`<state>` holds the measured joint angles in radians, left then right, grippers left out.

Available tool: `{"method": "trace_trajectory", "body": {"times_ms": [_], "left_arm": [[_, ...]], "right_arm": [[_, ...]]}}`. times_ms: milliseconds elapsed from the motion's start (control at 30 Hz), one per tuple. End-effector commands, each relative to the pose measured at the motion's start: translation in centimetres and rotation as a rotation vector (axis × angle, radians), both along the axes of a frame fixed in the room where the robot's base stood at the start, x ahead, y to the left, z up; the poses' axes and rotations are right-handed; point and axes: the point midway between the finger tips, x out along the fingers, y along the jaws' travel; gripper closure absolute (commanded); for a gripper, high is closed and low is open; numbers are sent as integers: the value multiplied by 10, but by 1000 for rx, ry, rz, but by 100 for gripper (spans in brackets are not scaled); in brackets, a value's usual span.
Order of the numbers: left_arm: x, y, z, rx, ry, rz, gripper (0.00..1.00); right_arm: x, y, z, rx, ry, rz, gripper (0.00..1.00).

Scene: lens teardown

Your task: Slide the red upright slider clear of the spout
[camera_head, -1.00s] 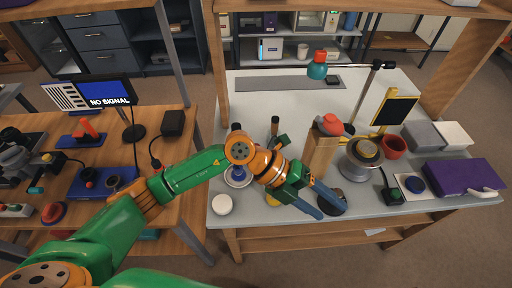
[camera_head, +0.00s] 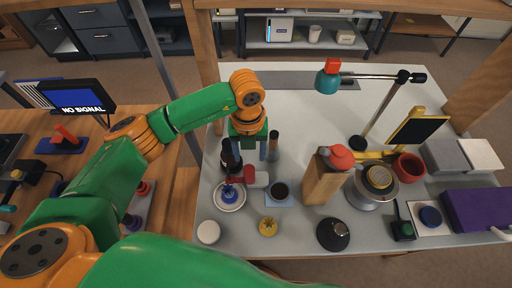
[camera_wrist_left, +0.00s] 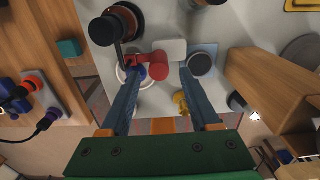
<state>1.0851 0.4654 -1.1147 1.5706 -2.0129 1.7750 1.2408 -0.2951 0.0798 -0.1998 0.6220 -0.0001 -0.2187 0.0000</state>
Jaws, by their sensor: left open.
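A red upright piece (camera_head: 249,174) stands against a small white block (camera_head: 261,179). It also shows in the left wrist view (camera_wrist_left: 154,66), beside the block's left end. A dark stand (camera_wrist_left: 104,29) has a thin dark arm, apparently the spout, reaching towards the red piece above a white saucer (camera_head: 229,204) with a blue thing on it. My left gripper (camera_head: 251,157) is open, pointing down over this spot. In the left wrist view its two blue-grey fingers (camera_wrist_left: 158,76) lie on either side of the red piece. I cannot tell whether they touch it. My right gripper is not in view.
A dark cup (camera_head: 281,190) on a blue pad is close on the right. A yellow piece (camera_head: 268,227), a white disc (camera_head: 208,232) and a black bowl (camera_head: 333,234) lie in front. A wooden block (camera_head: 318,181) stands further right. A teal lamp (camera_head: 328,80) hangs behind.

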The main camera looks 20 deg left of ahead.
Motion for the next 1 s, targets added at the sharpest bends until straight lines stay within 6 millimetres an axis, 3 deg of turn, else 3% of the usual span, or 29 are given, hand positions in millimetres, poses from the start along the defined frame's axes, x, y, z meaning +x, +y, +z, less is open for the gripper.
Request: {"method": "trace_trajectory", "body": {"times_ms": [400,667,767,900,1000], "left_arm": [[-2,-1,-65,-1,5,0,38],[-1,-1,-71,-2,0,-2,38],[-1,-1,-71,-2,0,-2,59],[-1,-1,-70,-2,0,-2,97],[-1,-1,-70,-2,0,-2,100]], "right_arm": [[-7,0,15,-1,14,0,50],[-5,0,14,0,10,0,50],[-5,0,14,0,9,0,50],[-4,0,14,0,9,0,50],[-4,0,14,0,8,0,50]]}}
